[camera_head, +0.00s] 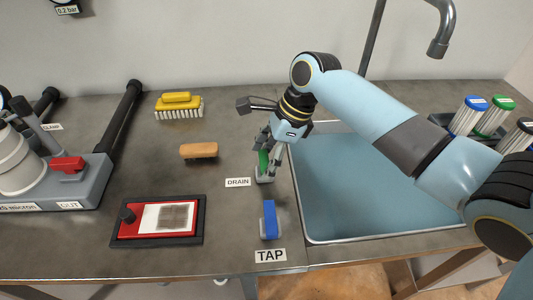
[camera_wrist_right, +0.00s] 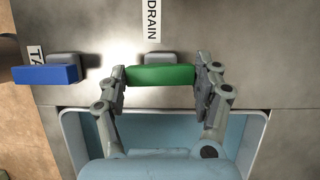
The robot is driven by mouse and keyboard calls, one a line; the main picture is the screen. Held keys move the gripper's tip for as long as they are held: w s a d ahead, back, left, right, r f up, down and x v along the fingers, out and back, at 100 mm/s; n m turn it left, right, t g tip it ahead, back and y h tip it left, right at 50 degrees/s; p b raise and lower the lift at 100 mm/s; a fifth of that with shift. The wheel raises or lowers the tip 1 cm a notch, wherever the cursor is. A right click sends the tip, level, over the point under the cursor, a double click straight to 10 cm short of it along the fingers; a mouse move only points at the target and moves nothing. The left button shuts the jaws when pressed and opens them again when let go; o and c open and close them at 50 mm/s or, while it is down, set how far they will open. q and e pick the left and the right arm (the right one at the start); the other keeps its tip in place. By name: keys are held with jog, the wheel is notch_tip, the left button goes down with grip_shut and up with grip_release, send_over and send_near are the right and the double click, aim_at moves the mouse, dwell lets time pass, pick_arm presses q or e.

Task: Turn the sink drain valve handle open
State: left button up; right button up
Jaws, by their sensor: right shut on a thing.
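The sink drain valve handle is a green bar. In the head view the green handle (camera_head: 264,161) shows partly between my fingers, beside the DRAIN label (camera_head: 238,182) at the sink's left edge. In the right wrist view the green handle (camera_wrist_right: 161,75) lies across the picture in front of its grey mount (camera_wrist_right: 160,58), parallel to the sink edge. My right gripper (camera_head: 267,160) is shut on it, with one finger at each end in the wrist view (camera_wrist_right: 160,78). My left gripper is not in view.
A blue TAP handle (camera_head: 269,220) stands close by, nearer the counter's front; it also shows in the wrist view (camera_wrist_right: 46,74). The blue sink basin (camera_head: 345,190) lies right. A wooden brush (camera_head: 199,150) and red-black tray (camera_head: 127,230) lie left.

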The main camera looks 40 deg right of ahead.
jog(key=n+p, duration=0.1)
jog(key=p, duration=0.1)
jog(key=n+g+p, duration=0.1)
jog(key=p, duration=0.1)
jog(key=shift+r+n, duration=0.3)
jog(key=shift+n, duration=0.1)
jog(key=shift+w+f+n+g+y+p, duration=0.1)
jog(key=shift+n+g+y+p, duration=0.25)
jog(key=shift+n+p, duration=0.55)
jog(key=shift+n+g+p, duration=0.35)
jog(key=shift+n+p, duration=0.1)
jog(key=shift+n, duration=0.45)
jog(key=n+g, duration=0.1)
jog(key=n, duration=0.1)
jog(key=n+p, duration=0.1)
jog(key=n, duration=0.1)
jog(key=shift+w+f+n+g, duration=0.15)
jog(key=shift+n+g, duration=0.15)
jog(key=shift+g, duration=0.1)
jog(key=n+g+h, duration=0.1)
jog(key=n, duration=0.2)
jog(key=n+h, duration=0.1)
jog(key=n, duration=0.2)
jog(key=shift+a+g, duration=0.1)
jog(key=shift+g, duration=0.3)
jog(key=shift+f+n+h, duration=0.1)
jog(key=shift+n+h, duration=0.15)
jog(key=shift+n, duration=0.05)
jog(key=o, duration=1.2)
